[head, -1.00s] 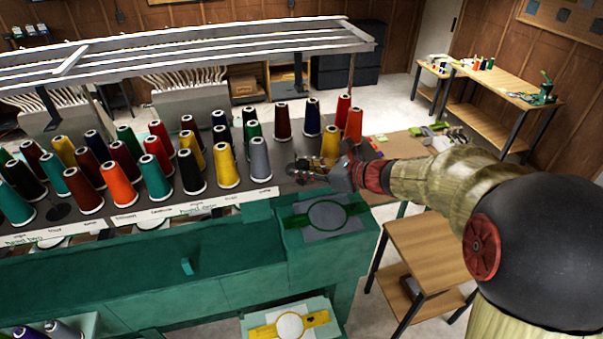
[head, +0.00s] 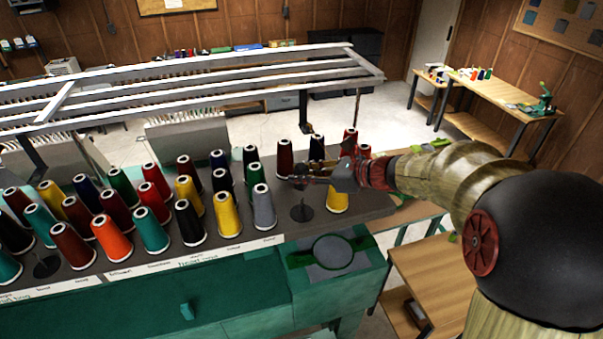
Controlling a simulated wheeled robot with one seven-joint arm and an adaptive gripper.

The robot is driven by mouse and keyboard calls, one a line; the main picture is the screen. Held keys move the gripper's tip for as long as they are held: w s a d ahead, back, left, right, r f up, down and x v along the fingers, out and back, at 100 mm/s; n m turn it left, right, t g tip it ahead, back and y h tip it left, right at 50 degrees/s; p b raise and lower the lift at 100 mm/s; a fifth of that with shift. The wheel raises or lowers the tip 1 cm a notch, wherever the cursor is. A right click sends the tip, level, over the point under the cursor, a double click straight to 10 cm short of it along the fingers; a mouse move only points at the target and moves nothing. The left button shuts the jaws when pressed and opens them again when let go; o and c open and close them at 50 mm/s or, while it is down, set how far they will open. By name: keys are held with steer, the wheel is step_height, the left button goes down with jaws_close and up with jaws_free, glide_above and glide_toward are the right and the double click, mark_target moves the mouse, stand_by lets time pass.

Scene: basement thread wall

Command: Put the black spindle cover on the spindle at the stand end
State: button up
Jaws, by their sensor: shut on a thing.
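My gripper (head: 297,179) is at the right part of the thread stand (head: 375,203), its fingers pointing left. It is shut on a small dark thing, which I take for the black spindle cover; the fingers largely hide it. Just below the fingertips, a bare dark spindle (head: 302,200) rises from a round black base on the stand. Whether the held thing touches the spindle top I cannot tell. A grey cone stands left of this spindle and a yellow cone (head: 338,201) right of it, partly behind my gripper.
Rows of coloured thread cones (head: 152,228) fill the stand to the left. Another bare round base (head: 46,266) shows at far left. A grey overhead rack (head: 210,85) spans behind the cones. The green machine (head: 240,305) lies in front; a wooden side table (head: 432,268) stands at right.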

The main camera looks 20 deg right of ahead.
steer(key=shift+f+b, duration=3)
steer(key=shift+f, duration=1.4)
steer(key=shift+s+d, duration=0.1)
steer(key=shift+s, duration=0.1)
steer(key=shift+f, duration=0.35)
steer(key=o, duration=0.9)
steer(key=shift+c, duration=0.2)
steer(key=shift+r, duration=0.1)
steer(key=v, duration=1.2)
